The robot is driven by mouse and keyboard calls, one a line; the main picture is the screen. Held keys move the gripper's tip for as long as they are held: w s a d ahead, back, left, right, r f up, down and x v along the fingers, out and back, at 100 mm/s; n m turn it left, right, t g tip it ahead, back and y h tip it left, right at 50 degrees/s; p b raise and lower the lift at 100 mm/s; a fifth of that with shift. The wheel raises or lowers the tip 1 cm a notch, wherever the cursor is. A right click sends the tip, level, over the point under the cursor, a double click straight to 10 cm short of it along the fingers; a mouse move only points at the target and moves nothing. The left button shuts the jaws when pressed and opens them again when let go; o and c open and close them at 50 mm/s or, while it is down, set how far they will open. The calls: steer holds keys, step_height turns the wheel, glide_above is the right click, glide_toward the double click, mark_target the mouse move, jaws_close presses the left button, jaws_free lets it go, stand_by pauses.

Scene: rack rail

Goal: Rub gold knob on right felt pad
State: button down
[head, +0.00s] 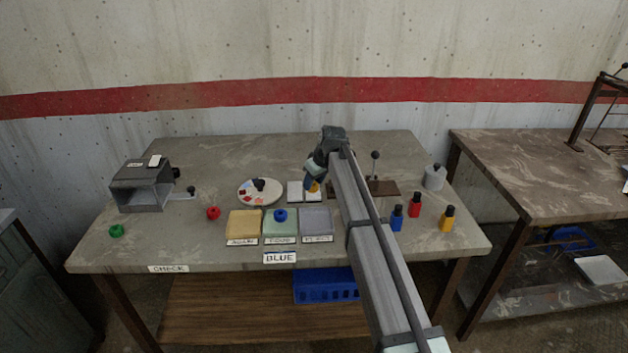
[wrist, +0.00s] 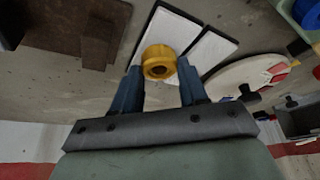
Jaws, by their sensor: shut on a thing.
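The gold knob (head: 315,187) is between the fingers of my gripper (head: 311,184). In the wrist view my gripper (wrist: 157,82) is shut on the gold knob (wrist: 160,60), with one blue finger on each side. Two white felt pads lie side by side on the bench. The right felt pad (wrist: 168,32) is directly behind the knob in the wrist view. The left felt pad (head: 295,192) is beside it and also shows in the wrist view (wrist: 213,50). I cannot tell whether the knob touches the right pad.
A round dial plate (head: 258,192) stands left of the pads. In front are yellow (head: 243,223), green (head: 278,233) and grey (head: 316,220) trays; a blue knob (head: 280,215) sits on the green one. A brown plate with a lever (head: 383,187) and small bottles (head: 414,206) are right.

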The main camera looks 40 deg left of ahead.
steer(key=shift+s+d, duration=0.9)
steer(key=shift+d, duration=0.05)
steer(key=shift+a, duration=0.1)
steer(key=shift+w+a, duration=0.45)
steer(key=shift+w, duration=0.1)
steer(key=shift+a, duration=0.1)
steer(key=shift+w+a, duration=0.4)
steer(key=shift+w, duration=0.05)
